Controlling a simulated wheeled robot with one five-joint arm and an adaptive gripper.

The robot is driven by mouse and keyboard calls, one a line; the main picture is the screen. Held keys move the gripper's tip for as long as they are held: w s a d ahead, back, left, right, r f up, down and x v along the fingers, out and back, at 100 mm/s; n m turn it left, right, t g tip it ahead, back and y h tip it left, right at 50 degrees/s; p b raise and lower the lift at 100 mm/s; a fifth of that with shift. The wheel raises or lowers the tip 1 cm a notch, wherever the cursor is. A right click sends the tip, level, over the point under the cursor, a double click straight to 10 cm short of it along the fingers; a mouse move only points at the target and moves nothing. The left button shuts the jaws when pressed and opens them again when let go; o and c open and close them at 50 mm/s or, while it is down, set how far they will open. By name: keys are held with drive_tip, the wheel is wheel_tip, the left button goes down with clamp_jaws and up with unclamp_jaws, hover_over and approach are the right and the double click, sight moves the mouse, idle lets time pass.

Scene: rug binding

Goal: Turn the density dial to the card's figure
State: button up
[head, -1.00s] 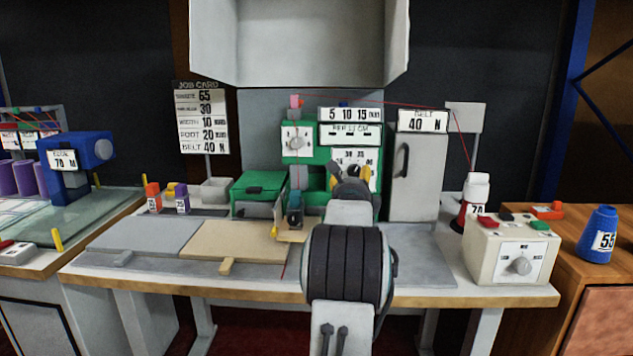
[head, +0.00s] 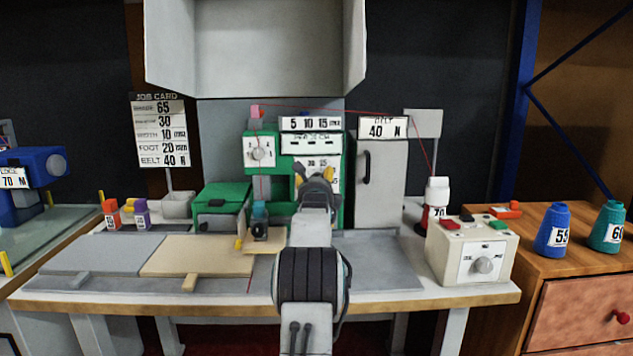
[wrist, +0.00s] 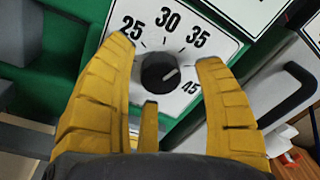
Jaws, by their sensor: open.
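The density dial is a small round black knob (wrist: 158,74) on a white plate (wrist: 185,22) with figures 25, 30, 35 and 45 around it. Its white mark points up and right, past 35; the right finger partly covers the scale there. My gripper (wrist: 168,58) is open, its yellow fingers spread on both sides of the knob, with no clear contact. In the head view my gripper (head: 314,176) is in front of the green machine (head: 250,180) and hides the dial. The job card (head: 161,130) stands at back left; its second row shows 30, with an unreadable label.
A grey cabinet with a black handle (head: 380,185) stands right of the machine. A cream control box (head: 470,250) with a knob is at the bench's right end. A beige board (head: 198,257) lies front left. A thread cone (head: 437,195) and red thread are near the cabinet.

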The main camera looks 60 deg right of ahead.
drive_tip(key=shift+w+d, duration=0.15)
drive_tip(key=shift+d, duration=0.1)
drive_tip(key=shift+c, duration=0.4)
drive_tip(key=shift+r, duration=0.15)
drive_tip(key=c, duration=1.1)
